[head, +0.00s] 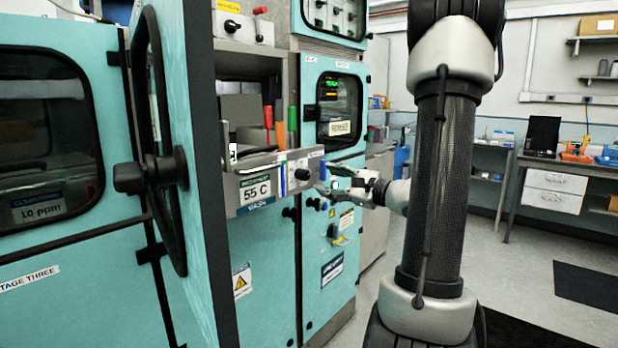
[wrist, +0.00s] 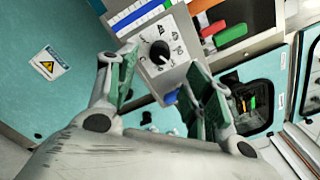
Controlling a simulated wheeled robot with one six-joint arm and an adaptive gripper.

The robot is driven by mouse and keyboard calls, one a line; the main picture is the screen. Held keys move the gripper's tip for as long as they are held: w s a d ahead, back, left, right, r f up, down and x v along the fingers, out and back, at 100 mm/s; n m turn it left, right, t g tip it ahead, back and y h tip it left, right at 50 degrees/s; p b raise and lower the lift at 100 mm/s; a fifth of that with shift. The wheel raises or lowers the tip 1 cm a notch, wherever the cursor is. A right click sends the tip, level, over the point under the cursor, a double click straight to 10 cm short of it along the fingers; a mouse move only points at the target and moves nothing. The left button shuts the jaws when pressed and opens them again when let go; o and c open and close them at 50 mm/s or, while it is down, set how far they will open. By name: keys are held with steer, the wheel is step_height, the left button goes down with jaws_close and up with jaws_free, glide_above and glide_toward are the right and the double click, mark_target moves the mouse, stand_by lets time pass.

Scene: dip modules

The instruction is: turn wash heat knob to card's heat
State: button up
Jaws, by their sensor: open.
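A black wash heat knob (head: 302,174) sits on a grey panel marked WASH, on the front of the teal machine. It also shows in the wrist view as a round black knob (wrist: 160,51) with a white pointer line and small marks around it. The card (head: 257,189) beside it reads 55 C. My gripper (head: 330,184) is just right of the panel. In the wrist view its open fingers (wrist: 162,67) stand either side of the knob, apart from it and holding nothing. The exact pointer setting is too small to read.
An open teal door (head: 208,200) with a black round-cornered gasket stands at the left of the panel. Red, orange and green handles (head: 279,130) rise behind the panel. Open floor lies to the right.

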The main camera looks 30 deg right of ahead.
mark_target(307, 175)
steer(key=shift+n, duration=0.4)
steer(key=x, duration=0.7)
steer(key=shift+w+a, duration=0.1)
steer(key=shift+w, duration=0.25)
